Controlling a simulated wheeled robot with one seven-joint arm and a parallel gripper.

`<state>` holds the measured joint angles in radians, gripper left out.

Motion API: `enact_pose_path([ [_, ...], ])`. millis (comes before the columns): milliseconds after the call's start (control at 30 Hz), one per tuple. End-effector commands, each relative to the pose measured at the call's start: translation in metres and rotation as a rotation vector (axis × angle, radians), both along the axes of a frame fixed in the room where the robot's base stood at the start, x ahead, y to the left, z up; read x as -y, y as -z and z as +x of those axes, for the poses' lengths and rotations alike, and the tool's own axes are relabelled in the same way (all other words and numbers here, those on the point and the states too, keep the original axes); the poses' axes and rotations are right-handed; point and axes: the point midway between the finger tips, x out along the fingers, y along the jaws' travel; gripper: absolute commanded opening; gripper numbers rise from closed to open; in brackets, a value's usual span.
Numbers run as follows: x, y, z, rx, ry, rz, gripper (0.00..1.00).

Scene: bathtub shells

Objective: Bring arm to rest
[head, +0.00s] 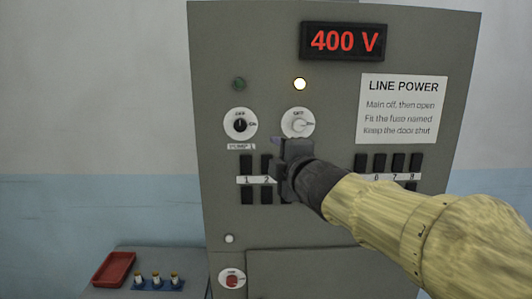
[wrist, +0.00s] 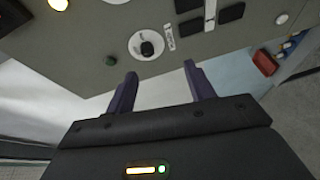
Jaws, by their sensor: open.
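My arm reaches in from the right in the head view, in front of a grey power cabinet (head: 340,230). My gripper (head: 284,155) is in front of the cabinet face, just below the right white rotary switch (head: 298,123), and hides some of the numbered black fuse slots. In the wrist view my gripper (wrist: 160,72) has its two dark fingers apart with nothing between them. The pump switch (wrist: 147,46), white with a black knob, shows beyond the fingertips; it is at left in the head view (head: 240,124). I cannot tell whether the gripper touches the cabinet.
A red display (head: 342,41) reads 400 V. The lamp (head: 300,84) above the right switch is lit; the green lamp (head: 239,84) looks dark. A red tray (head: 114,269) and several fuses in a blue holder (head: 157,283) sit on a bench at lower left.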

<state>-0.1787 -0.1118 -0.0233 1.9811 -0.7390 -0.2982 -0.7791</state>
Motion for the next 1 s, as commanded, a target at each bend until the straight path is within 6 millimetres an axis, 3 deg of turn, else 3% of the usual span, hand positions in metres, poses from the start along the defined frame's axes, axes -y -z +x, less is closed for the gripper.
enact_pose_path([
  [133, 0.03, 0.071, 0.001, -0.236, 0.142, 0.167, 0.54],
  [267, 0.06, 0.145, -0.013, -0.476, 0.322, 0.352, 0.54],
  [467, 0.097, 0.251, -0.066, -0.816, 0.65, 0.631, 0.54],
  [600, 0.113, 0.315, -0.121, -1.03, 0.917, 0.815, 0.54],
  [700, 0.118, 0.348, -0.163, -1.153, 1.104, 0.927, 0.54],
  [800, 0.118, 0.366, -0.192, -1.228, 1.235, 0.998, 0.54],
  [1000, 0.117, 0.373, -0.205, -1.259, 1.298, 1.033, 0.54],
])
